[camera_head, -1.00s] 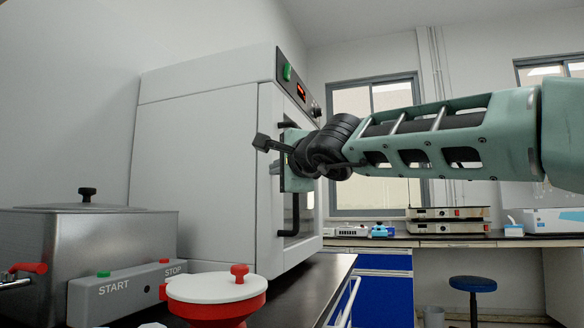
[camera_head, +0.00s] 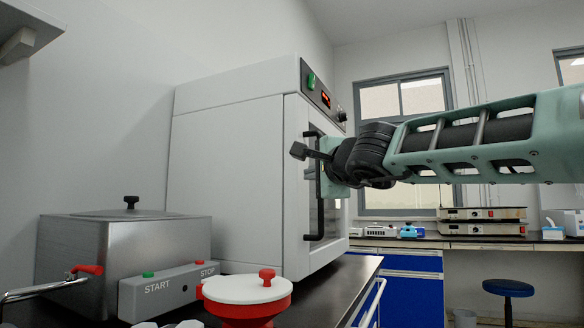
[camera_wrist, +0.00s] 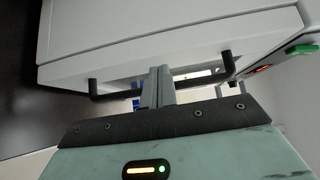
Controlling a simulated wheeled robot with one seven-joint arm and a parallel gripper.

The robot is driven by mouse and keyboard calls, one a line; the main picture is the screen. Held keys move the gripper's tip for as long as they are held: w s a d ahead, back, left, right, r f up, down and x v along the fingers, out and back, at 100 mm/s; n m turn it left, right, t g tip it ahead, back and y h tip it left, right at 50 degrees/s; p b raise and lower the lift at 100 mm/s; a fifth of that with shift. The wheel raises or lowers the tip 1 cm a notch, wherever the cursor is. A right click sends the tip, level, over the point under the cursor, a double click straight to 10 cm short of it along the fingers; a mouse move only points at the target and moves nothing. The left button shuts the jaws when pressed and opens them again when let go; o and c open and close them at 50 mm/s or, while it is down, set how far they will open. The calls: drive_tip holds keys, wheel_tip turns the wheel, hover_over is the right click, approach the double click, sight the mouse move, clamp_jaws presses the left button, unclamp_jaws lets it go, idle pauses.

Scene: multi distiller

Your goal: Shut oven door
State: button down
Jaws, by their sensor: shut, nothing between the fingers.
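The oven (camera_head: 230,185) is a large white box on the bench, its front facing right in the head view. Its door (camera_head: 296,200) looks flush with the body, with only a thin seam; a small gap cannot be ruled out. The black bar handle (camera_head: 320,218) stands upright on the door.
A steel bath (camera_head: 125,245) with START and STOP buttons and a red-and-white vessel (camera_head: 248,290) stand in front of the oven. A farther bench (camera_head: 440,243) holds instruments. A blue stool (camera_head: 508,288) stands at right. Floor shows at lower right.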

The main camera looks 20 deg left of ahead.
drive_tip(key=s+a+b, duration=0.1)
drive_tip(key=s+a, duration=0.1)
drive_tip(key=s, duration=0.5)
drive_tip(key=shift+s+a+f, duration=0.2)
drive_tip(key=shift+s+a, duration=0.1)
drive_tip(key=shift+s, duration=0.05)
